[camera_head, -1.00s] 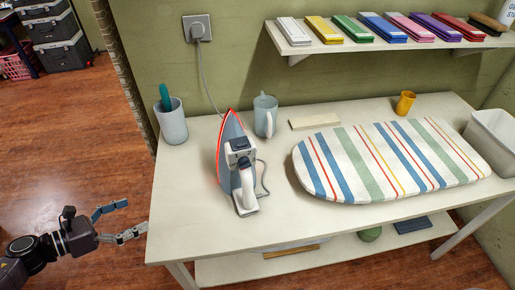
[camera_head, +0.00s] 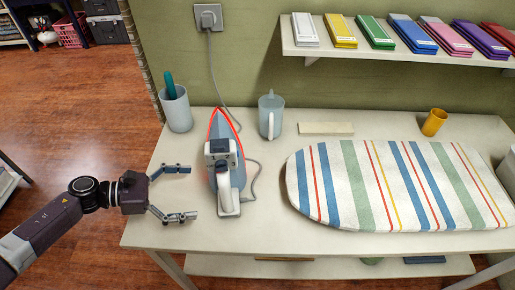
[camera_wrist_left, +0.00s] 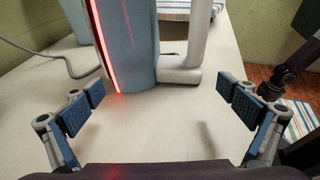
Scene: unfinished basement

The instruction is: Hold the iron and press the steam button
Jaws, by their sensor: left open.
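The grey-blue and white iron (camera_head: 222,165) stands on the table left of the ironing board, its tip toward the wall and its plate edge glowing red. Its handle (camera_head: 225,190) faces the front. A dark patch (camera_head: 219,146) shows on its upper part; I cannot tell whether it is the steam button. My left gripper (camera_head: 193,193) is open and empty, just left of the iron with its fingers pointing at it. In the left wrist view the iron (camera_wrist_left: 130,45) stands ahead of the open fingers, not between them. A dark arm part, seemingly my right arm (camera_wrist_left: 288,78), shows at the right there.
The table (camera_head: 265,225) has bare room in front of the iron. A striped ironing board (camera_head: 350,185) lies right of it. A pitcher (camera_head: 270,122) and a cup with a teal-handled item (camera_head: 177,110) stand behind. The iron's cord (camera_head: 249,185) curls at its right.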

